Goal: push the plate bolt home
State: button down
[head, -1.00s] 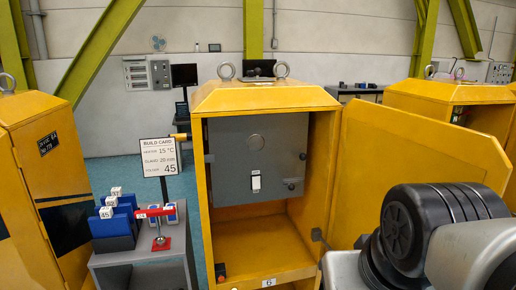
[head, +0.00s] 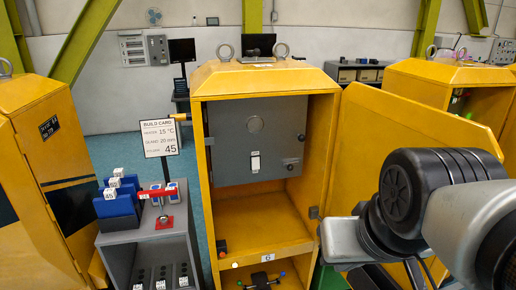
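A grey plate (head: 233,148) stands upright in the upper part of the open yellow cabinet (head: 199,200). My arm's dark and silver links fill the lower right, in front of the open door. My gripper's fingers are not visible.
The yellow door (head: 405,140) is swung open to the right. Left of the cabinet, a grey stand (head: 150,237) holds blue blocks (head: 118,205) and a red-handled tool (head: 157,191), with a build card (head: 160,138) behind. A dark object with coloured ends (head: 261,281) shows low in the cabinet.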

aim_at(289, 167)
jog(key=i+j, duration=0.3)
jog(key=i+j+u, duration=0.1)
jog(key=i+j, duration=0.2)
jog(key=i, duration=0.2)
